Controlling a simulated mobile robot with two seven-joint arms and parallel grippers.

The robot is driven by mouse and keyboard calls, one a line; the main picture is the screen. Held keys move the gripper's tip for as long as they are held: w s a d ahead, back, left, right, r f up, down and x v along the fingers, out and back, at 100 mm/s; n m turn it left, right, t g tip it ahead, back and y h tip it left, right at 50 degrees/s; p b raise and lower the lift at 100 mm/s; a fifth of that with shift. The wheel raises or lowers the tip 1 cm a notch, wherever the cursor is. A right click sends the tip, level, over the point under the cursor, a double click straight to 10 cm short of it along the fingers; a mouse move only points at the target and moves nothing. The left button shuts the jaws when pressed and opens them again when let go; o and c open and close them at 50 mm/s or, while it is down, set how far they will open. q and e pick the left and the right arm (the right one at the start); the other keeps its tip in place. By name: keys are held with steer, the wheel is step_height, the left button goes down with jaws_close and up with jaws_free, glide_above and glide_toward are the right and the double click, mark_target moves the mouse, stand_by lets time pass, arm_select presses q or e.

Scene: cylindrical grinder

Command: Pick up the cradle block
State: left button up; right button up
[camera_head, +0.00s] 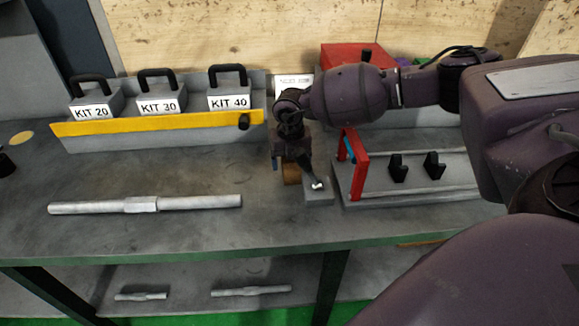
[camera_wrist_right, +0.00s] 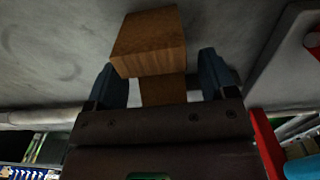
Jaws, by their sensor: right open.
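A brown wooden block, which I take to be the cradle block (camera_wrist_right: 150,40), lies ahead of my right gripper in the right wrist view. Its lower part reaches between the two dark blue fingers of my right gripper (camera_wrist_right: 159,62). The fingers are open, one on each side, with a visible gap to the wood. In the head view my right gripper (camera_head: 296,170) points down at the bench, and only a small brown part of the block (camera_head: 291,173) shows behind it. My left gripper is not in view.
A red-framed fixture (camera_head: 358,178) with black supports stands close to the right of my right gripper. A stepped metal shaft (camera_head: 145,205) lies on the bench at left. Kit weights (camera_head: 160,92) stand in a yellow-edged rack behind. The bench (camera_head: 150,170) between rack and shaft is clear.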

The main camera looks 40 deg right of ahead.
steer(key=shift+f, duration=0.95)
steer(key=shift+r, duration=0.1)
steer(key=c, duration=1)
steer(key=shift+c, duration=0.2)
steer(key=shift+r, duration=0.1)
